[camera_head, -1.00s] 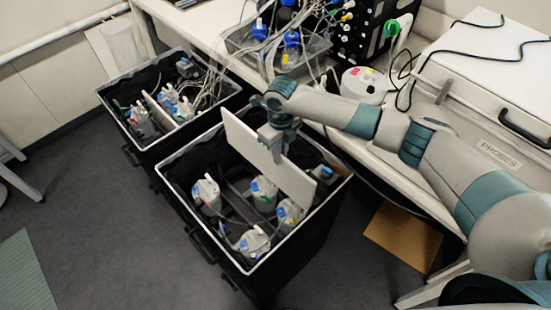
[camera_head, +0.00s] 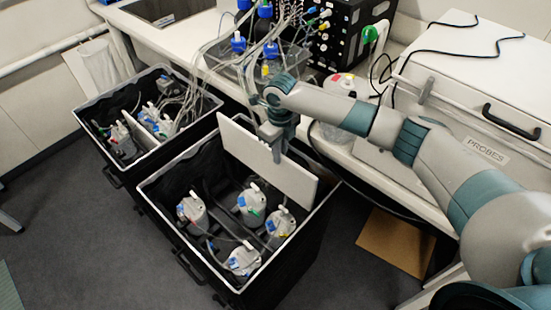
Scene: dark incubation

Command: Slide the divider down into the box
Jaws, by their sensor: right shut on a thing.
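The divider (camera_head: 248,152) is a flat white panel. My right gripper (camera_head: 275,146) is shut on its upper edge near the middle. The panel stands upright, slightly tilted in the picture, over the far part of the near box (camera_head: 160,243). Its left end stands above the box rim; whether its lower edge is inside the box is hard to tell. The near box is black with a pale rim and is open. Several grey bottles with coloured caps, such as this one (camera_head: 192,211), stand inside it on the near side of the panel. My left gripper is not in view.
A second black box (camera_head: 116,170) with bottles, tubes and a white panel stands at the left. Behind are a bench with a clear tray (camera_head: 297,62) of blue-capped bottles, a black instrument (camera_head: 345,30) and a white case labelled PROBES (camera_head: 470,70). Cardboard (camera_head: 396,241) lies on the floor.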

